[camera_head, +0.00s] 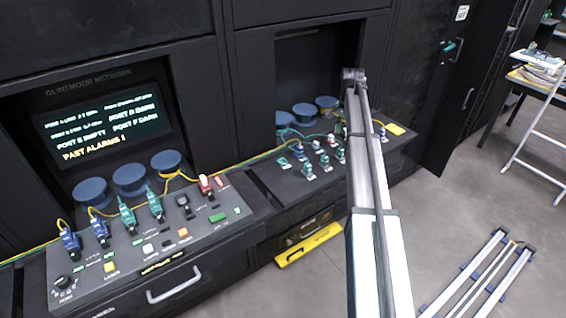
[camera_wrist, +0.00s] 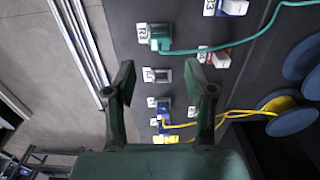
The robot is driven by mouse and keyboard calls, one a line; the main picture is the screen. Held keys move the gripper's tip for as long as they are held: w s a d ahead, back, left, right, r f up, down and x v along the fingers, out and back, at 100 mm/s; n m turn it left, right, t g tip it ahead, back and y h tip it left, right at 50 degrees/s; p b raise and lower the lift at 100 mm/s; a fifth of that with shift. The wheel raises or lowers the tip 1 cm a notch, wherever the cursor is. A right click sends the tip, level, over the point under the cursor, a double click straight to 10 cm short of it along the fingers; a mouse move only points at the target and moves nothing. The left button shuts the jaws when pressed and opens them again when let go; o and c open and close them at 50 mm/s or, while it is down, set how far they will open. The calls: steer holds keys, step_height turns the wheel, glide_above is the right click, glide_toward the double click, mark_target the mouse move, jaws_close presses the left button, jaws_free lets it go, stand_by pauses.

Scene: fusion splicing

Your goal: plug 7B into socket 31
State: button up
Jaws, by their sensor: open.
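My gripper (camera_wrist: 167,88) is open and empty in the wrist view, its fingers either side of a column of sockets on a dark panel. Between the fingertips, a grey socket (camera_wrist: 163,75) with a white tag shows no cable. Above it is a green plug (camera_wrist: 160,38) with a teal cable. Below it are a small blue plug (camera_wrist: 163,107) and a blue-and-yellow one (camera_wrist: 165,135) near yellow cables. A red plug (camera_wrist: 219,60) sits just right of the right finger. The tags are too small to read surely, so I cannot tell which are plug 7B and socket 31.
In the head view my arm crosses the right panel and hides part of it. The left console (camera_head: 150,270) carries blue and green plugs. Blue spools (camera_head: 131,179) stand behind them. A yellow level (camera_head: 309,244) lies below. The floor at right is partly clear.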

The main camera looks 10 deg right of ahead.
mark_target(341, 149)
steer(key=shift+f, duration=0.15)
steer(key=shift+f+b, duration=1.85)
steer(key=shift+f, duration=2.55)
steer(key=shift+p, duration=0.3)
jaws_close()
steer(key=shift+r, duration=0.15)
steer(key=shift+r+p, duration=1.6)
steer(key=shift+r, duration=1.3)
steer(key=shift+d, duration=0.1)
